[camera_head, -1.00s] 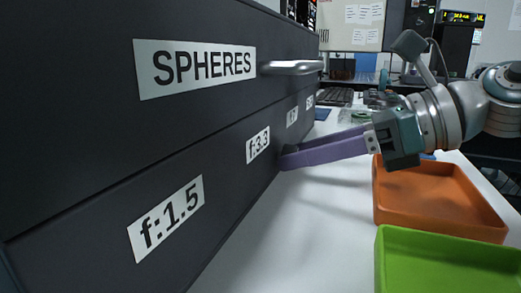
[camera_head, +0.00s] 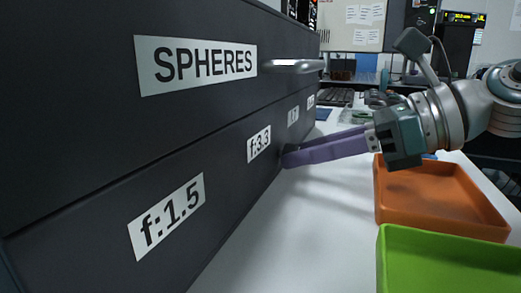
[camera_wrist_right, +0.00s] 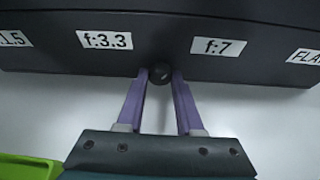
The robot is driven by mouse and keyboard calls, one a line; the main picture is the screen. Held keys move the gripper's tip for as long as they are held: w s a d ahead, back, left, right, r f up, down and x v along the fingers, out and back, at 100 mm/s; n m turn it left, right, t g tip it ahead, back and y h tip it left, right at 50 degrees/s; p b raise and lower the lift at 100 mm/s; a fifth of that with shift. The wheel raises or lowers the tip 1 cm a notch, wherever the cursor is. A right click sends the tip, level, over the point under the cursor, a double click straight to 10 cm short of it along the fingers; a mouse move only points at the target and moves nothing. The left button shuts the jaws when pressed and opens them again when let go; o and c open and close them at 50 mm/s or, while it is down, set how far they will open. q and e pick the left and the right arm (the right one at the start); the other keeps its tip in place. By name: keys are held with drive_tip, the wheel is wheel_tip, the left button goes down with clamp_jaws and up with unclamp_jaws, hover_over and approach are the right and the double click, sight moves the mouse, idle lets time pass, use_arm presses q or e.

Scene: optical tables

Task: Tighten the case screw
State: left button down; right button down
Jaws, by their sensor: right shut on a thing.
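The black case (camera_head: 85,165) with the labels SPHERES, f:1.5 and f:3.3 fills the left of the head view. Its lower front also crosses the top of the right wrist view (camera_wrist_right: 160,45). A dark round case screw (camera_wrist_right: 159,73) sits low on the case front, between the f:3.3 and f:7 labels. My right gripper (camera_wrist_right: 159,78) has its purple fingers on both sides of the screw and is shut on it. In the head view the right gripper (camera_head: 288,157) reaches the case's lower edge, and its fingers hide most of the screw. My left gripper is not in view.
A metal handle (camera_head: 292,66) sticks out of the case above my right fingers. An orange tray (camera_head: 440,217) and a green tray (camera_head: 450,240) stand on the white table (camera_head: 305,215) at the right. The table between the case and trays is clear.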

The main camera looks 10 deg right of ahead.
drive_tip(key=n+b, duration=0.1)
drive_tip(key=n+t+h, duration=0.1)
drive_tip(key=shift+s+a+f+n+t+b, duration=0.1)
drive_tip(key=shift+s+n+t+b, duration=0.1)
drive_tip(key=shift+n+t+b, duration=0.15)
drive_tip(key=shift+n+t+h+b, duration=0.35)
drive_tip(key=shift+n+t, duration=0.2)
drive_tip(key=shift+n, duration=0.3)
drive_tip(key=c, duration=0.5)
unclamp_jaws()
drive_tip(key=shift+c, duration=0.2)
